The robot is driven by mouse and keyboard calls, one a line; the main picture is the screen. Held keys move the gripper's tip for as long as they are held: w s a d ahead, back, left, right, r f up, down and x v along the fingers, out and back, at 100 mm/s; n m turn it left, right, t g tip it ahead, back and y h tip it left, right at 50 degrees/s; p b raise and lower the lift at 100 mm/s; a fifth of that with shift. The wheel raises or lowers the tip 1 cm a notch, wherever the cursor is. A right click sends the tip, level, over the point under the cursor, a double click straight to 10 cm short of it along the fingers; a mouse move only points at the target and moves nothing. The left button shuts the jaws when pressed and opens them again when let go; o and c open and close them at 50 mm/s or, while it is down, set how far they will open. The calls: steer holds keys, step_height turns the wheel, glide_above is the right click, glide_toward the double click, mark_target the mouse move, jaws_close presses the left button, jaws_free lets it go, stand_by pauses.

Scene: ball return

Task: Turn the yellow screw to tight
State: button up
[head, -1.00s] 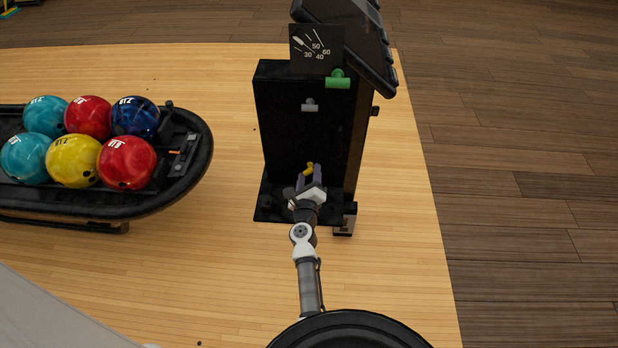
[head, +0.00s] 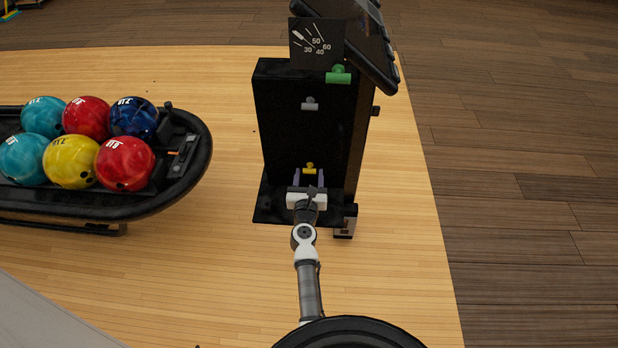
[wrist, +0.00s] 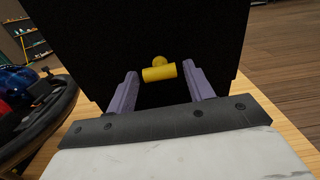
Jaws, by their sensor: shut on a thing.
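The yellow screw (head: 309,168) sits low on the front face of the black machine (head: 290,120). Its crossbar lies about level; in the wrist view the screw (wrist: 159,71) shows a round knob just above the bar. My gripper (head: 310,174) is at the screw, its purple fingers to either side of the bar; the fingers also show in the wrist view (wrist: 163,78). It is shut on the screw, though finger contact is hard to see. A grey screw (head: 310,103) and a green screw (head: 338,75) are higher up.
A dial plate (head: 316,44) marked 30 to 60 stands on top of the machine. A black ball rack (head: 190,170) with several bowling balls is to the left. Wooden floor between rack and machine is clear.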

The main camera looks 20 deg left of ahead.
steer(key=shift+m, duration=0.3)
steer(key=o, duration=1)
steer(key=shift+c, duration=0.2)
steer(key=shift+s, duration=0.1)
